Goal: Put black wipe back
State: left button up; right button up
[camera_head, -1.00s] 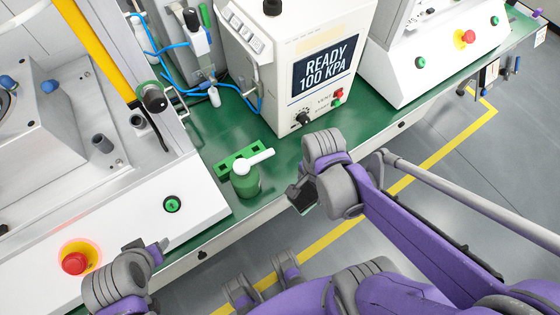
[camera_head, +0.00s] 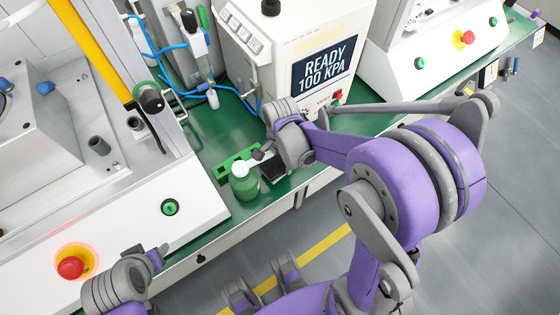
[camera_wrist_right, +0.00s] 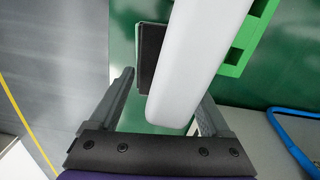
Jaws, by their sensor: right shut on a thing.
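The black wipe (camera_head: 273,171) is a small dark flat piece at my right gripper (camera_head: 266,162), low at the bench's front edge, just right of the green bottle (camera_head: 244,185) with the white nozzle. In the right wrist view the wipe (camera_wrist_right: 150,52) shows as a dark slab beyond the fingers of my right gripper (camera_wrist_right: 165,100), partly hidden by the white nozzle (camera_wrist_right: 200,65). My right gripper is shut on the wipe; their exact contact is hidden. My left gripper (camera_head: 160,250) is at the lower left, away from the wipe; its jaws are unclear.
A green slotted holder (camera_head: 238,160) lies behind the bottle and also shows in the right wrist view (camera_wrist_right: 248,38). The press controller (camera_head: 300,60) stands behind my right gripper. A blue hose (camera_head: 185,92) runs at the back. The green bench top (camera_head: 212,135) has some bare room.

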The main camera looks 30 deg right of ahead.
jog(key=shift+w+f, duration=0.2)
jog(key=shift+f, duration=0.85)
jog(key=o, duration=1.4)
jog(key=shift+o, duration=0.2)
